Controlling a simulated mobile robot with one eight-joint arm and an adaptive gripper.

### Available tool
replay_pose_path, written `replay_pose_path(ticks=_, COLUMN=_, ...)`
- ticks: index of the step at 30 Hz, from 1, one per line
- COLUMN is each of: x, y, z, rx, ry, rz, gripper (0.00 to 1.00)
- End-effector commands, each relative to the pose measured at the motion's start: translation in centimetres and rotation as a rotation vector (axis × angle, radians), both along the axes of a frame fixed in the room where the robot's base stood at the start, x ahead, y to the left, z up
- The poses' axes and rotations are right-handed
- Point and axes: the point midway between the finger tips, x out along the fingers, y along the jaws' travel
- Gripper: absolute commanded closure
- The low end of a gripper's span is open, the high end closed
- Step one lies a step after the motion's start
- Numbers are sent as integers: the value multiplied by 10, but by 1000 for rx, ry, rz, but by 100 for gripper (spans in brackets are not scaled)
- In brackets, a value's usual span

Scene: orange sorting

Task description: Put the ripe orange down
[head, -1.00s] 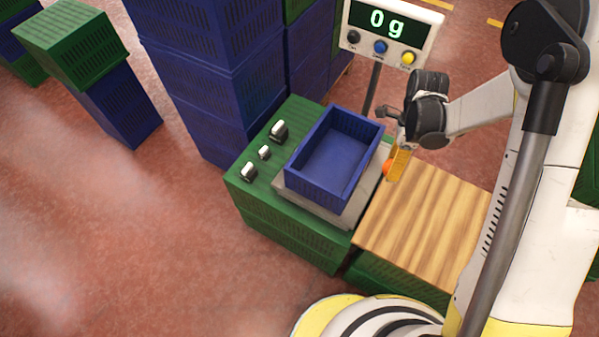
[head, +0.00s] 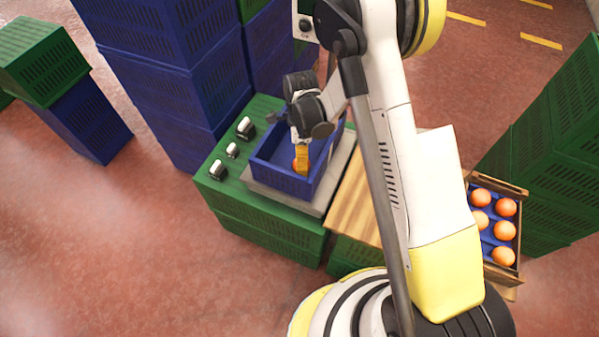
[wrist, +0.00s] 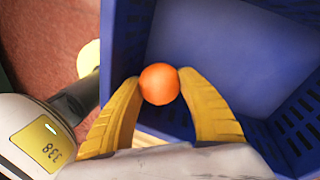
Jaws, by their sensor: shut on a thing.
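An orange (wrist: 159,84) is held between the two yellow fingers of my gripper (wrist: 160,88) in the wrist view. In the head view my gripper (head: 301,163) is at the blue crate (head: 283,180), with the orange (head: 295,165) partly hidden by a finger. In the wrist view the open blue crate (wrist: 240,45) lies beyond the orange, and its visible floor is empty. The crate stands on the scale's plate (head: 262,188). I cannot tell whether the orange touches the crate.
A wooden board (head: 352,205) lies right of the scale. A box of several oranges (head: 492,262) is at the right, partly behind my arm. Tall blue crate stacks (head: 165,85) stand behind the scale. Green crates (head: 545,160) stand at the far right.

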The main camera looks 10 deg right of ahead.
Motion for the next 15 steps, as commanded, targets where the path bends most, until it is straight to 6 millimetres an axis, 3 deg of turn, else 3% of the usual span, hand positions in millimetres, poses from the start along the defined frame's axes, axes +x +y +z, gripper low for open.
replay_pose_path(ticks=9, x=0, y=0, z=-45, rx=0, ry=0, rz=1, gripper=87)
replay_pose_path(ticks=15, x=0, y=0, z=-47, rx=0, ry=0, rz=1, gripper=87)
